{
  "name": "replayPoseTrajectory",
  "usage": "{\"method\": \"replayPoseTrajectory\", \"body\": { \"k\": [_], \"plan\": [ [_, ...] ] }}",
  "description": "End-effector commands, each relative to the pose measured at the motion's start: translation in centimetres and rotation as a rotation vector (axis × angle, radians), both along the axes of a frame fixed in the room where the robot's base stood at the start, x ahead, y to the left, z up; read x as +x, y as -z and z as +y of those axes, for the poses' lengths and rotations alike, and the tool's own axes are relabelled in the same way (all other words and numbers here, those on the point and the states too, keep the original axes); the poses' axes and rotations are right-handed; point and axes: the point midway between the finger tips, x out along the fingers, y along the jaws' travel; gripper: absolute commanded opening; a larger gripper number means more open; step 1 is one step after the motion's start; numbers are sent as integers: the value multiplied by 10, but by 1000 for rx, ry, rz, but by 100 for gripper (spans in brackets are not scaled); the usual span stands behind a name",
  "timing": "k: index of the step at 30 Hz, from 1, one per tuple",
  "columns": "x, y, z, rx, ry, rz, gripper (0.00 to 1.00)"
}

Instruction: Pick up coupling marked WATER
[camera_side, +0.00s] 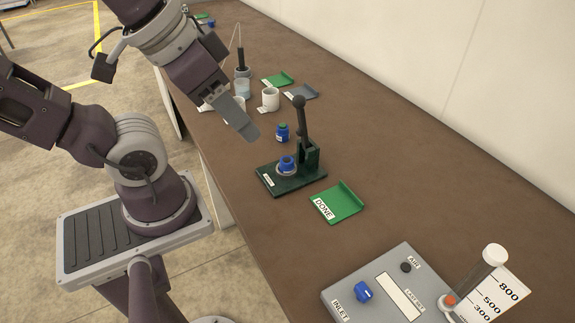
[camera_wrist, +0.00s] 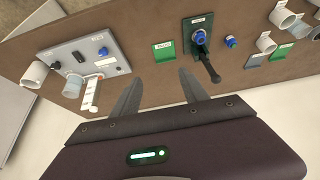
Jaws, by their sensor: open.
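No marking WATER is readable on any part. A small blue coupling (camera_side: 282,134) with a green top stands free on the table behind the lever press; it also shows in the wrist view (camera_wrist: 231,42). Another blue part (camera_side: 287,163) sits in the ring of the dark green press (camera_side: 315,178), also in the wrist view (camera_wrist: 199,37). A third blue part (camera_side: 362,291) is on the grey panel by INLET. My gripper (camera_side: 251,134) is above the table, left of the free coupling, and empty. In the wrist view its two fingers (camera_wrist: 162,78) are spread apart.
A green DONE tray (camera_side: 330,207) lies in front of the press. The grey panel (camera_side: 395,255) with an upright tube (camera_side: 483,268) stands at the front right. White cups (camera_side: 270,98) and more trays (camera_side: 278,78) are farther back. The press lever (camera_side: 301,120) stands upright.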

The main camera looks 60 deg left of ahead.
Motion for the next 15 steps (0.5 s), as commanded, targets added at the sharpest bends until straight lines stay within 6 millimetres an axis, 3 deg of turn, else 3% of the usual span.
{"method": "replayPoseTrajectory", "body": {
  "k": [12, 15],
  "plan": [
    [0, 1, 0, 3, 3, 6, 55],
    [5, 11, 5, 44, 37, 97, 55]
  ]
}}
